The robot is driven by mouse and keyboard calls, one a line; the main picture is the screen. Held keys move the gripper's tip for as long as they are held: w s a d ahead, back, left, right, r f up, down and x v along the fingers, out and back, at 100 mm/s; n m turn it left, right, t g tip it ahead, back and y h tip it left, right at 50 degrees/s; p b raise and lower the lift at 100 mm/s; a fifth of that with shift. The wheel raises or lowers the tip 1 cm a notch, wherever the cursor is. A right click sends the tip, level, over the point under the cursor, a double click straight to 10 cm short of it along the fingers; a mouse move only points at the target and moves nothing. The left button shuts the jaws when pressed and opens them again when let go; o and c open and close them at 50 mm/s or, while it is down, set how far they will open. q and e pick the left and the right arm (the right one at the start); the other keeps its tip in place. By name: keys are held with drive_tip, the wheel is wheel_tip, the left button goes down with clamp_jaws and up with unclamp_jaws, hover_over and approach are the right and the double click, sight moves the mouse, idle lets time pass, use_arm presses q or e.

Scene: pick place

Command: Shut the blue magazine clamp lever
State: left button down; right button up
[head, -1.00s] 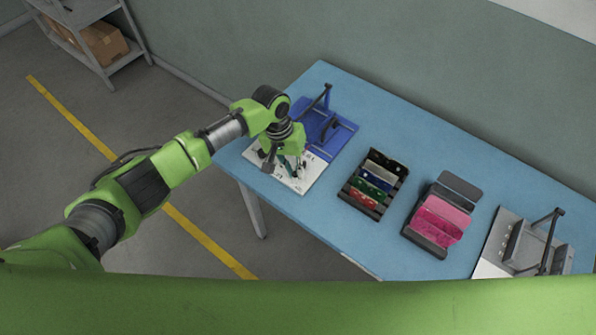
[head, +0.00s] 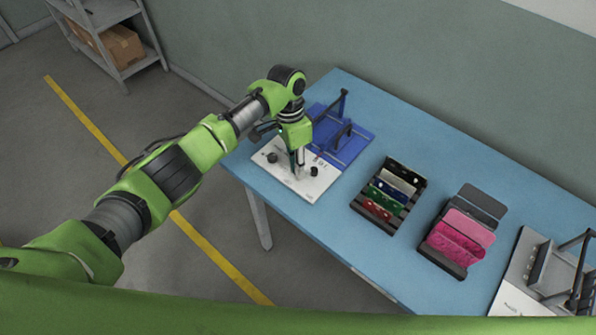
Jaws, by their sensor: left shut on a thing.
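The blue magazine (head: 352,147) lies at the back left of the table, a flat blue plate with dark blue upright parts. Its clamp lever (head: 331,106) is a dark bar that stands raised at a slant, with a short grip at its upper end. My left gripper (head: 297,172) points down over the white panel (head: 315,190) in front of the magazine, apart from the lever. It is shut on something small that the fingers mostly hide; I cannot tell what. My right gripper is out of view.
Black knobs (head: 314,171) stand on the white panel. To the right are a black rack (head: 358,207) of coloured plates, a dark holder with pink pieces (head: 462,236), and a grey fixture with a raised bar (head: 540,268). The blue table (head: 420,140) is clear behind them.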

use_arm(q)
drive_tip(key=shift+w+r+m, duration=0.1)
drive_tip(key=shift+w+m, duration=0.05)
drive_tip(key=shift+m, duration=0.15)
drive_tip(key=c, duration=2)
unclamp_jaws()
drive_tip(key=r, duration=0.4)
drive_tip(key=w+r, duration=0.1)
drive_tip(key=r, duration=0.2)
drive_tip(key=w+a+r, duration=0.1)
drive_tip(key=r, duration=0.3)
drive_tip(key=shift+r, duration=0.35)
